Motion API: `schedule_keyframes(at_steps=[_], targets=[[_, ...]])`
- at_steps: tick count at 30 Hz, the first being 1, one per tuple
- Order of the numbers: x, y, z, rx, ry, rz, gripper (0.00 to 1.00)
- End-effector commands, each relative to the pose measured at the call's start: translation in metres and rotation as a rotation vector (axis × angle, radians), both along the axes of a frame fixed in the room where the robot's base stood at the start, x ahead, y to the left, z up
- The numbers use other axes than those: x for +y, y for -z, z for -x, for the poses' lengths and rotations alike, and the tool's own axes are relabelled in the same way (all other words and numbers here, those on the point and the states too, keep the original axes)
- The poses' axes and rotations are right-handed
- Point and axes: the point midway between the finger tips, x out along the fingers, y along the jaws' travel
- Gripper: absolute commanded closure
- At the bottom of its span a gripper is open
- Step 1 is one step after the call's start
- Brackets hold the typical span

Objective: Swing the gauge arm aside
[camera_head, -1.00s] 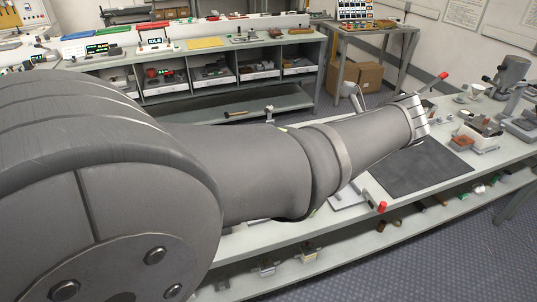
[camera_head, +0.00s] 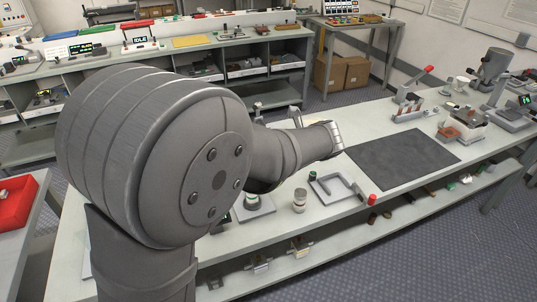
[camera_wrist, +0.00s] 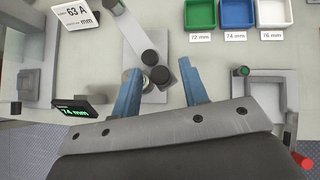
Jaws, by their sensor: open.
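The gauge arm (camera_wrist: 122,38) is a flat grey bar in the wrist view, running from the top edge down to a dark round knob (camera_wrist: 150,58). A second dark cylinder (camera_wrist: 160,76) stands just below the knob. A black display (camera_wrist: 80,108) reads 74 mm at the lower left. My gripper (camera_wrist: 159,68) is open, with its two blue fingers on either side of the dark knob and cylinder. I cannot tell whether a finger touches them. In the head view my own arm hides the gripper and much of the gauge.
Green (camera_wrist: 201,13), blue (camera_wrist: 237,12) and white (camera_wrist: 275,11) trays stand beyond the fingers, labelled 72, 74 and 76 mm.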

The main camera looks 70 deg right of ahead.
Motion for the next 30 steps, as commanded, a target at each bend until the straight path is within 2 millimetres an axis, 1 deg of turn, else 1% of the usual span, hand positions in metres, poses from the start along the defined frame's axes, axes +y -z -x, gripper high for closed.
schedule_keyframes(at_steps=[1, 5, 13, 14, 18, 20, 30], targets=[[-0.002, 0.0039, -0.0035, 0.0, -0.001, -0.001, 0.6], [-0.005, 0.0088, -0.008, -0.001, 0.0, 0.001, 0.6], [-0.0057, 0.0099, -0.0086, 0.0, 0.001, 0.001, 0.6], [-0.0057, 0.0099, -0.0086, 0.0, 0.001, 0.001, 0.62], [-0.0056, 0.0098, -0.0085, 0.0, 0.001, 0.001, 0.89], [-0.0056, 0.0098, -0.0085, 0.0, 0.001, 0.001, 1.0], [-0.0087, 0.0101, -0.0076, 0.001, -0.02, 0.001, 1.0]])
